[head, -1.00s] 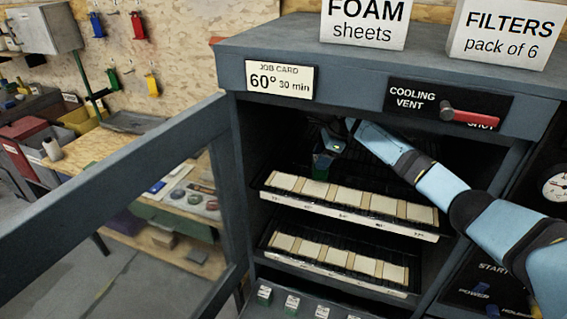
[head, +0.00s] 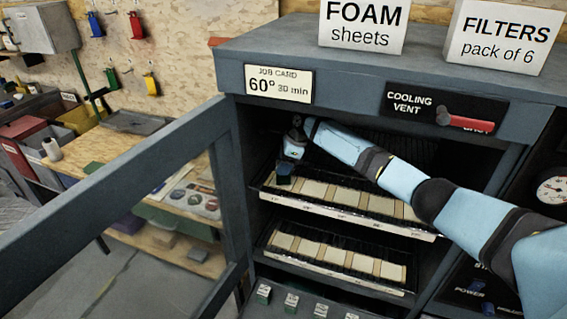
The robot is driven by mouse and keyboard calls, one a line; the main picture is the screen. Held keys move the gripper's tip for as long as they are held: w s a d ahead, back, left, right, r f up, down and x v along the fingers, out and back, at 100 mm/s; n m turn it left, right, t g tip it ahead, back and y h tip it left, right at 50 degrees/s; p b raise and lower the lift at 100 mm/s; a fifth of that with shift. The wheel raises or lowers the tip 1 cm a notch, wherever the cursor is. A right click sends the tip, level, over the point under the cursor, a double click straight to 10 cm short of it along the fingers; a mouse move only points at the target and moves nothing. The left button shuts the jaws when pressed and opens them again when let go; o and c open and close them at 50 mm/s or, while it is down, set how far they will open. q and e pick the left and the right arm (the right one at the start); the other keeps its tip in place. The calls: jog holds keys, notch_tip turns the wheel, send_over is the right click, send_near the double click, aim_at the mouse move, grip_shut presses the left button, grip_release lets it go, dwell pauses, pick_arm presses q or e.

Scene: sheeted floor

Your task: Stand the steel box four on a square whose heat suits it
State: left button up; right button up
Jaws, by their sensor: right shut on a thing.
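My right gripper (head: 291,158) reaches into the open oven and is shut on a small dark box (head: 284,171), seen partly under the fingers. The box is at the left end of the upper rack (head: 350,217), over or on the leftmost pale square (head: 270,181). I cannot tell whether it touches the square, and its number is not readable. Several pale squares line this rack and the lower rack (head: 335,275). The heat marks on the rack's front strip are too small to read. My left gripper is out of view.
The job card (head: 279,84) reads 60°, 30 min. The oven door (head: 110,195) stands open at the left. A cooling vent lever (head: 465,121) sits above the opening. Several small boxes (head: 291,302) stand in front, below the racks.

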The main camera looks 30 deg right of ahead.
jog(key=o, duration=1.1)
jog(key=shift+a+f, duration=0.1)
jog(key=v, duration=0.3)
jog(key=s+d+b, duration=0.1)
jog(key=s+d, duration=0.4)
jog(key=d, duration=0.6)
jog(key=shift+b, duration=0.35)
jog(key=shift+s+a, duration=0.1)
jog(key=shift+s, duration=0.1)
